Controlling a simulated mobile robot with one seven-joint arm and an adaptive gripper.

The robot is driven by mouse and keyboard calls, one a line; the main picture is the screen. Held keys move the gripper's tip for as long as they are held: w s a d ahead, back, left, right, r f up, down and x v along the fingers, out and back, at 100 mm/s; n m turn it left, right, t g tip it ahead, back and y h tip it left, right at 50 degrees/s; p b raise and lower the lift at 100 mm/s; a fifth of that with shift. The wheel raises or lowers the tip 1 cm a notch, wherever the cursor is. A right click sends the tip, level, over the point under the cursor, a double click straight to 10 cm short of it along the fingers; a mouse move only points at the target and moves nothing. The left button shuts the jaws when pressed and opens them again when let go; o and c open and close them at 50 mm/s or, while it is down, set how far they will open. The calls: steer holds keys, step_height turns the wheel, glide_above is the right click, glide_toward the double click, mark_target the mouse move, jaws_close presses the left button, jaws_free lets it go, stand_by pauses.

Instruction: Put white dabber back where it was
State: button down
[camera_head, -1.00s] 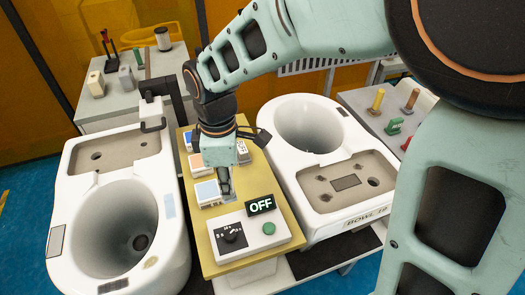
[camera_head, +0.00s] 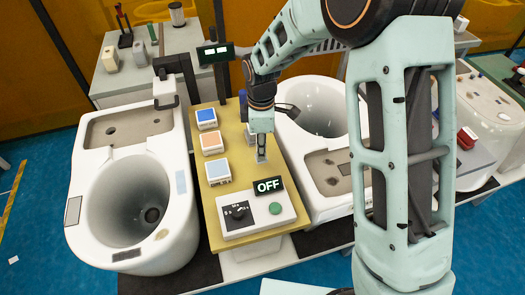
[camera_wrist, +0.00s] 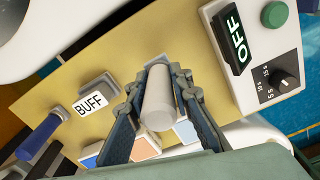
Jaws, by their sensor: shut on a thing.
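The white dabber, a plain pale cylinder (camera_wrist: 158,105), is between the fingers of my gripper (camera_wrist: 160,85) in the wrist view. My gripper is shut on it. In the head view my gripper (camera_head: 262,155) points down over the right part of the yellow board (camera_head: 241,205), right of the light blue pad (camera_head: 218,170). The dabber is close above the board or touching it; I cannot tell which. A grey block with a BUFF label (camera_wrist: 92,103) and a blue-handled tool (camera_wrist: 40,135) stand in a row beside it in the wrist view.
A control box (camera_head: 255,218) with an OFF display, knob and green button is at the board's near end. Blue (camera_head: 206,118) and orange (camera_head: 212,142) pads line the left side. White toilet bowls (camera_head: 128,200) flank the board. A black post with a display stands behind.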

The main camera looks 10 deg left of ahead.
steer(key=shift+w+f, duration=0.4)
steer(key=shift+f, duration=1.6)
steer(key=shift+f, duration=0.15)
steer(key=c, duration=1.7)
jaws_free()
steer(key=shift+d, duration=0.1)
steer(key=shift+c, duration=0.2)
step_height(320, 180, up, 12)
steer(key=shift+r+b, duration=0.15)
steer(key=shift+b, duration=0.3)
